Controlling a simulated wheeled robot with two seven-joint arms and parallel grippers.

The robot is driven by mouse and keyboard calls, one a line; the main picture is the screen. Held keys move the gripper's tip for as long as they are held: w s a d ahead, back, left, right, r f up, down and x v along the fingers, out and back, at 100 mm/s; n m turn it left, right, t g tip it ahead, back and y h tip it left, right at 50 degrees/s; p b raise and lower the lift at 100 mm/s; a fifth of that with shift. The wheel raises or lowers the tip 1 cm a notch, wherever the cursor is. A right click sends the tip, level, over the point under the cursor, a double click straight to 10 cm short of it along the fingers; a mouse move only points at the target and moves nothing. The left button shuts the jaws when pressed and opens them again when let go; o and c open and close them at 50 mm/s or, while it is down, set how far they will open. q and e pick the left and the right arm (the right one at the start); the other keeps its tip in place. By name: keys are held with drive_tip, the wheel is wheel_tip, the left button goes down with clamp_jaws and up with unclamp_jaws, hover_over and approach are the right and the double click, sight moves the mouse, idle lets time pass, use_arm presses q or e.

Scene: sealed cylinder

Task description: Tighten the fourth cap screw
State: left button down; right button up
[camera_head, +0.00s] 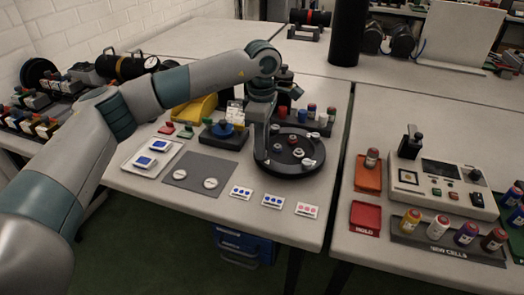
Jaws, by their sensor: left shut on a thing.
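My left gripper (262,118) hangs down over the left side of a round black fixture (289,171) on the middle table. It is shut on a slim grey tool whose lower end reaches down to the fixture's left part. The tool's tip and what it touches are too small to tell. Several small light and metallic round pieces, perhaps cap screws, sit around the fixture; one pale piece (309,163) is at its front right. I cannot tell which is the fourth cap screw. My right gripper is not in view.
A grey mat (197,166) with two pale discs and a white tray (133,165) with blue pieces lie left. A rack of small bottles (318,130) stands behind the fixture. Three small cards lie along the front edge.

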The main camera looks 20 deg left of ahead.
use_arm(q)
drive_tip(key=m+b, duration=0.1)
drive_tip(key=m, duration=0.1)
drive_tip(key=m+b, duration=0.1)
drive_tip(key=m, duration=0.1)
drive_tip(key=m+b, duration=0.1)
drive_tip(key=m, duration=0.1)
drive_tip(key=shift+w+r, duration=0.2)
drive_tip(key=shift+r, duration=0.05)
drive_tip(key=shift+m, duration=0.8)
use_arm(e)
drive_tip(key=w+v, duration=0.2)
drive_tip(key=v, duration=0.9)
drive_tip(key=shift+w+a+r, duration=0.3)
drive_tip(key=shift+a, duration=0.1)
use_arm(q)
drive_tip(key=c, duration=1.8)
unclamp_jaws()
drive_tip(key=shift+o, duration=1.3)
drive_tip(key=shift+s, duration=0.1)
drive_tip(key=shift+f, duration=0.1)
